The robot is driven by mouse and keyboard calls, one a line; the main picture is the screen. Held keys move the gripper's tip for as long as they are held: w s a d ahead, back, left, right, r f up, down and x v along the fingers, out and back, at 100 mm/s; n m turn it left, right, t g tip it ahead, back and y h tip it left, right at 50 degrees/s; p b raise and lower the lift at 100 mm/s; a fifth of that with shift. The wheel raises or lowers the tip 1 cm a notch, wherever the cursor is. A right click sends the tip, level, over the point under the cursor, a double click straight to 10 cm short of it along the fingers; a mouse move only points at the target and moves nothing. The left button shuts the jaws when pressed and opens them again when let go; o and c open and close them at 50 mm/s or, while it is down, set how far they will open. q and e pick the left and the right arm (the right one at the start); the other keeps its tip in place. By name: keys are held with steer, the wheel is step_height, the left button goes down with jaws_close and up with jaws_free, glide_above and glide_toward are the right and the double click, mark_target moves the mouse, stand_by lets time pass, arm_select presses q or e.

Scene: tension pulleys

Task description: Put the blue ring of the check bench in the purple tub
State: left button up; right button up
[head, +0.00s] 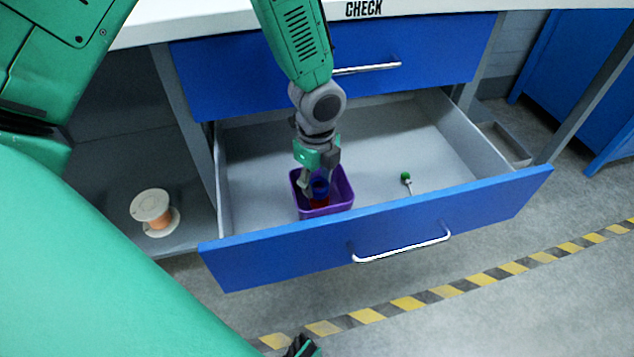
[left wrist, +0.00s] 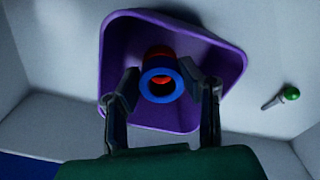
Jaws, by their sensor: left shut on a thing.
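The blue ring (left wrist: 160,87) is between the fingertips of my left gripper (left wrist: 158,88), which is shut on it; it also shows in the head view (head: 320,188). The purple tub (head: 332,209) stands inside the open lower drawer of the check bench, and it shows in the left wrist view (left wrist: 125,30). My left gripper (head: 313,187) points down into the tub with the ring. A red thing (left wrist: 160,51) lies in the tub just beyond the ring, partly hidden by it. My right gripper is not clearly seen.
The lower drawer (head: 470,205) is pulled out and its right part is mostly free. A small green-headed item (head: 406,177) lies in it, right of the tub. A spool (head: 152,207) stands on the shelf at left. The upper drawer (head: 440,55) is shut.

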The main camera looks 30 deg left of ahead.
arm_select(q)
steer(key=shift+d+f, duration=0.2)
steer(key=shift+d, duration=0.25)
steer(key=shift+f, duration=0.25)
steer(key=shift+a, duration=0.15)
steer(key=o, duration=1.2)
steer(key=shift+a+f, duration=0.1)
steer(key=shift+c, duration=0.2)
arm_select(e)
steer(key=shift+d, duration=0.1)
steer(key=shift+d, duration=0.15)
